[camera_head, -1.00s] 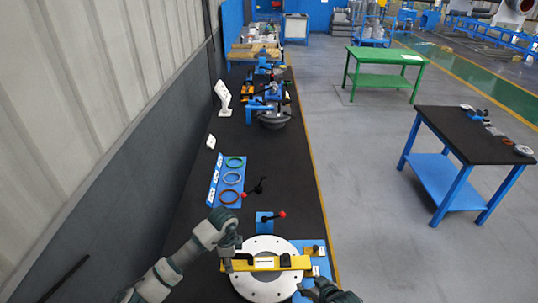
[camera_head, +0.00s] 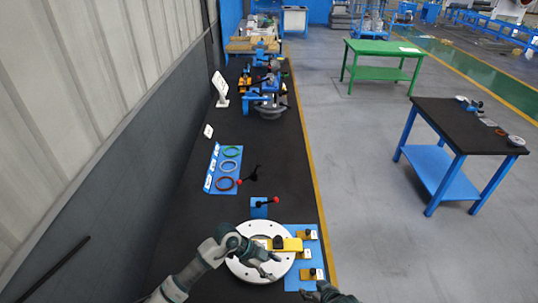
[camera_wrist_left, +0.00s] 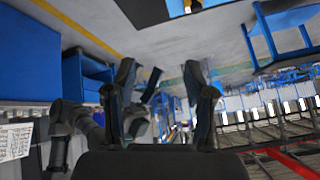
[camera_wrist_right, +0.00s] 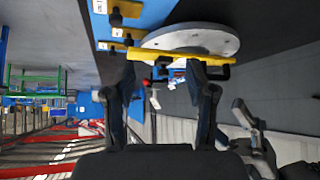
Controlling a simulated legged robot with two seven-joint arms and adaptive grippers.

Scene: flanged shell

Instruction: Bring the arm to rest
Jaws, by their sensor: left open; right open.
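A white round flange disc (camera_head: 250,276) with holes lies at the bottom centre of the head view. A yellow bar (camera_head: 291,244) lies across it, partly hidden by my left gripper. My left gripper (camera_head: 262,258) appears over the disc, empty; its fingers stand apart in the left wrist view (camera_wrist_left: 160,85). My right gripper (camera_head: 326,293) is at the bottom edge, right of the disc, mostly cut off. The right wrist view shows its fingers (camera_wrist_right: 165,85) apart with nothing between them, and beyond them the disc (camera_wrist_right: 190,40) and yellow bar (camera_wrist_right: 175,56).
A blue plate (camera_head: 315,252) with black knobs lies right of the disc. Blue fixtures (camera_head: 262,90) stand farther back.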

